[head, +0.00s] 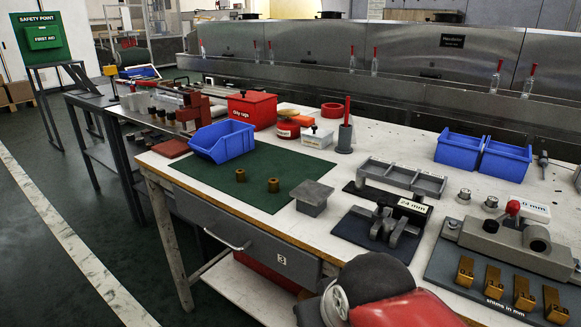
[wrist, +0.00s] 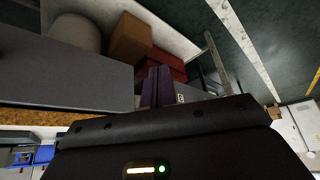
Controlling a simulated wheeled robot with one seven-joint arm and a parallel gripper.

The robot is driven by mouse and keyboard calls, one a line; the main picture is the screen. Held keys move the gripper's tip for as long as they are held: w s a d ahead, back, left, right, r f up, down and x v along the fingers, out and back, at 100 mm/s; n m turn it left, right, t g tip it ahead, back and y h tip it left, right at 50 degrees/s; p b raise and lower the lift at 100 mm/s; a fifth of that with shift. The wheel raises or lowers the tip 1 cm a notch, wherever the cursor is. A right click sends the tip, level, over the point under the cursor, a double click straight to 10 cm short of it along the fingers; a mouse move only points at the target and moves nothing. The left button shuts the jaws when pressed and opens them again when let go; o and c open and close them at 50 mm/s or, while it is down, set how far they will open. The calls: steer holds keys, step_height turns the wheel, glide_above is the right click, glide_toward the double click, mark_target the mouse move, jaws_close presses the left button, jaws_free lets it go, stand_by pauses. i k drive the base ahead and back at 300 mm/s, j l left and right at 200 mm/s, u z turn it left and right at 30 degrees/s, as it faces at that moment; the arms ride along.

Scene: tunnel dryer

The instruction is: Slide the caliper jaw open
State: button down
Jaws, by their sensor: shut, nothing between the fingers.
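A grey gauge-like fixture with a red knob (head: 512,238) sits on a dark plate (head: 448,262) at the right of the bench; it may be the caliper, but I cannot tell for certain. Another grey metal fixture (head: 385,228) sits on a dark mat with a "24 mm" label, left of it. Which part is the sliding jaw is unclear. My gripper (wrist: 158,86) shows in the wrist view, its dark fingers together and empty. It is away from both fixtures, which do not show in the wrist view. I cannot make out my fingers in the head view.
A green mat (head: 240,180) bears two brass pieces. Blue bins (head: 460,149) stand at the back right, and brass shims (head: 495,282) along the front right. A grey drawer (head: 240,238) is under the bench. The wrist view shows a brown box (wrist: 130,38) near the fingers.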

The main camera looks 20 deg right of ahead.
mark_target(380, 212)
steer(key=k, duration=0.45)
steer(key=k+z, duration=0.2)
steer(key=z, duration=1.25)
steer(key=i+j+z, duration=0.15)
steer(key=j, duration=0.65)
steer(key=j+z, duration=0.15)
steer(key=j, duration=0.65)
steer(key=i, duration=0.15)
